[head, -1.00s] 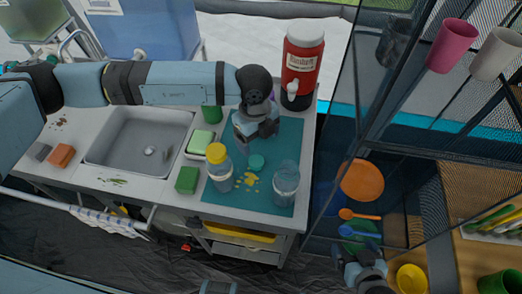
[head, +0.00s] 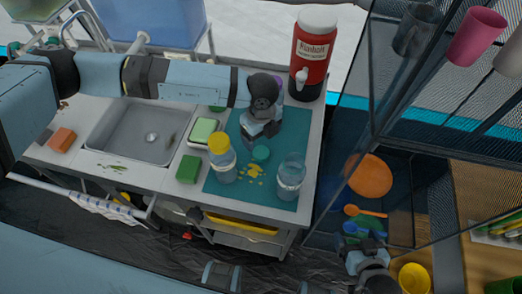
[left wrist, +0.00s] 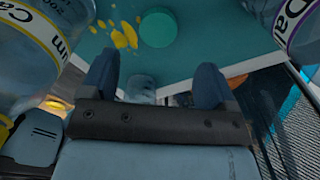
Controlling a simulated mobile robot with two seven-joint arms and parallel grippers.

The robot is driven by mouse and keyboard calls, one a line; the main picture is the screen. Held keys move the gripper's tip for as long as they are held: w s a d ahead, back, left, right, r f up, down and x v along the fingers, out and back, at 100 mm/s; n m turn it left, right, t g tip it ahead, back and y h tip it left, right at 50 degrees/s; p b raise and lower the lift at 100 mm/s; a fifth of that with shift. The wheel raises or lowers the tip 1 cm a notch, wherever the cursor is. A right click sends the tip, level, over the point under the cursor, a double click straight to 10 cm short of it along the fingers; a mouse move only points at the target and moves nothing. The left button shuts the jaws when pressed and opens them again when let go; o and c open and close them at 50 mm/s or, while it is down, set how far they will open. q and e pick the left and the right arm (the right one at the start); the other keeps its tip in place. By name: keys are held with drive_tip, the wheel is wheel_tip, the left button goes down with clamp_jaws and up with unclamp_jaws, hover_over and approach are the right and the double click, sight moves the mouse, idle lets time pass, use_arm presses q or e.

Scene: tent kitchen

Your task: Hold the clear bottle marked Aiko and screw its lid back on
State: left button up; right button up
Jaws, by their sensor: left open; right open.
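A clear bottle without a lid (head: 290,178) stands upright on the teal mat's right side; I cannot read its name. A loose teal lid (head: 261,153) lies on the mat; it also shows in the left wrist view (left wrist: 158,29). My left gripper (head: 259,138) is open and empty just behind the lid. In the left wrist view its fingers (left wrist: 157,78) are apart, with a pale, see-through shape (left wrist: 140,84) visible between them, perhaps the open bottle. My right gripper (head: 366,252) is open, low at the right, away from the bottles.
A yellow-lidded bottle (head: 222,162) stands left of the lid; a yellow-banded label (left wrist: 38,22) and a purple-edged bottle (left wrist: 297,25) flank the left wrist view. Yellow spots mark the teal mat (head: 222,192). A red drink dispenser (head: 311,62) stands behind; a green sponge (head: 189,169) lies left.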

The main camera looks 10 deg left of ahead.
sight(260, 151)
use_arm(q)
drive_tip(key=shift+f, duration=1.25)
drive_tip(key=shift+a+f+p, duration=0.2)
drive_tip(key=shift+f+p, duration=0.45)
drive_tip(key=shift+f, duration=2)
drive_tip(key=c, duration=1)
